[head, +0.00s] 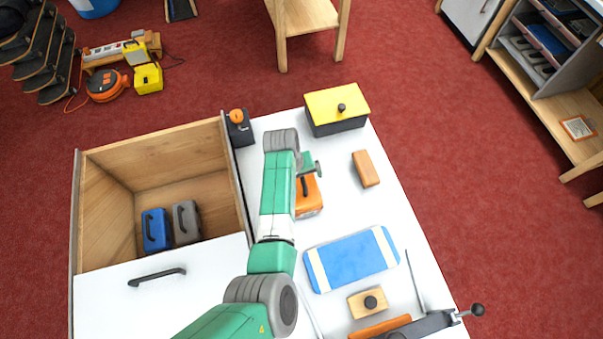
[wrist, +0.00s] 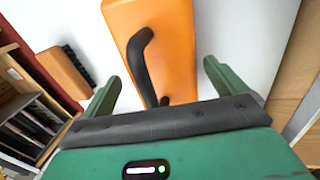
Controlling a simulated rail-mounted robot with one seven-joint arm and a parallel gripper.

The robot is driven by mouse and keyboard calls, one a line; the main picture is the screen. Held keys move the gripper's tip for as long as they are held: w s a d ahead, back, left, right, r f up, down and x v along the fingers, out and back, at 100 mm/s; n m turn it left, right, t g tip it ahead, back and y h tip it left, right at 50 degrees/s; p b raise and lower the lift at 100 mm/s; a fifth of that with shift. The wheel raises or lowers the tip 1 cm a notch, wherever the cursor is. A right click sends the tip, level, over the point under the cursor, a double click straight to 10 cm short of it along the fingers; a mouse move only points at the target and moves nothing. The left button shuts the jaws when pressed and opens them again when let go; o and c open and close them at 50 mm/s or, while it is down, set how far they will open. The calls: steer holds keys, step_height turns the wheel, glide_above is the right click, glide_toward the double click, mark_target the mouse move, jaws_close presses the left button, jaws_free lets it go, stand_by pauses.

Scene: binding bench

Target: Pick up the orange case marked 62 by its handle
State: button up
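The orange case (head: 309,199) lies on the white bench top, partly hidden by my arm in the head view. In the wrist view the orange case (wrist: 178,60) fills the upper middle, with its black handle (wrist: 143,62) facing the camera. No number is readable on it. My gripper (wrist: 162,72) is open, with one green finger on each side of the handle in the picture. The handle does not appear to be gripped. In the head view my gripper (head: 311,168) is over the case's far end; the gap to it is hard to judge.
A blue case (head: 155,230) and a grey case (head: 186,222) stand in the open wooden compartment (head: 108,165) on the left.

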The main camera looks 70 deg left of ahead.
mark_target(299, 183)
steer(key=c, duration=1.3)
steer(key=shift+r, duration=0.15)
steer(key=shift+r, duration=0.3)
steer(key=r+p, duration=0.1)
steer(key=r, duration=0.2)
steer(key=shift+s+d+p, duration=0.2)
steer(key=shift+p, duration=0.15)
steer(key=s+d+r+p, duration=0.1)
steer(key=s+d+p, duration=0.2)
steer(key=s+d, duration=0.5)
steer(key=shift+s+d, duration=0.4)
steer(key=shift+d, duration=1.95)
